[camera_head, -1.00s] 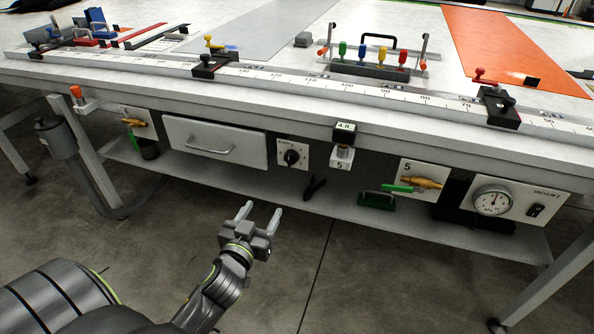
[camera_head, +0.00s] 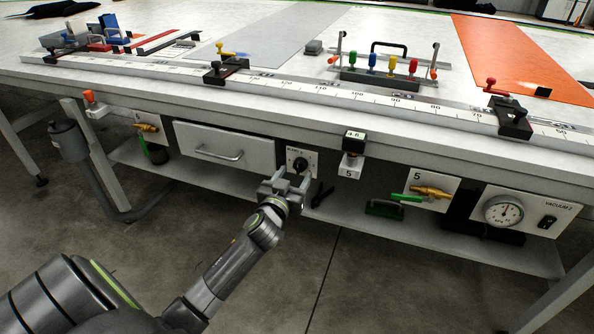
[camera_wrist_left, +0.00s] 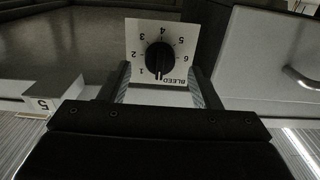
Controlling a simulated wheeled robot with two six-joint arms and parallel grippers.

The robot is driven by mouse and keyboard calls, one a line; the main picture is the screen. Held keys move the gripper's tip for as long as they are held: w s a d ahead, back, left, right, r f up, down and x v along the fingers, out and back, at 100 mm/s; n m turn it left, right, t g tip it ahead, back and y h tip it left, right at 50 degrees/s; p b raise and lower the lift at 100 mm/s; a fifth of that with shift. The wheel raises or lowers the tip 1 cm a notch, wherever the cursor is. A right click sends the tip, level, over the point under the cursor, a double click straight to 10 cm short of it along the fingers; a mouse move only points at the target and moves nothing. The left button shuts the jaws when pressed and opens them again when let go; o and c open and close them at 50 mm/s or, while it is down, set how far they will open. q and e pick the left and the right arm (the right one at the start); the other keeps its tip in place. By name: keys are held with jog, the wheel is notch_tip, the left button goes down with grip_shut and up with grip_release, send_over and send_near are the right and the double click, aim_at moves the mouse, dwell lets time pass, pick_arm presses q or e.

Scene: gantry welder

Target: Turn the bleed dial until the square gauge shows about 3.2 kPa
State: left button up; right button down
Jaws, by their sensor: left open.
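The bleed dial (camera_head: 300,164) is a black knob on a white plate under the table's front edge. In the left wrist view the bleed dial (camera_wrist_left: 159,57) shows upside down, with numbers 1 to 6 around it. My left gripper (camera_head: 293,176) is open just in front of and slightly below the dial. In the left wrist view its fingers stand either side of the knob, with gaps; I cannot tell whether they reach around it. The small black square gauge (camera_head: 354,140) right of the dial seems to read 4.8, but its digits are tiny. My right gripper is out of view.
A drawer (camera_head: 222,146) is left of the dial. A white block marked 5 (camera_head: 350,170) hangs to its right. Farther right are a brass valve with a green handle (camera_head: 428,191) and a round vacuum gauge (camera_head: 503,211). A lower shelf (camera_head: 340,213) runs beneath.

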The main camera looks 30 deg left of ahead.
aim_at(300, 166)
pick_arm(q)
jog(key=shift+x, duration=1.5)
jog(key=c, duration=1)
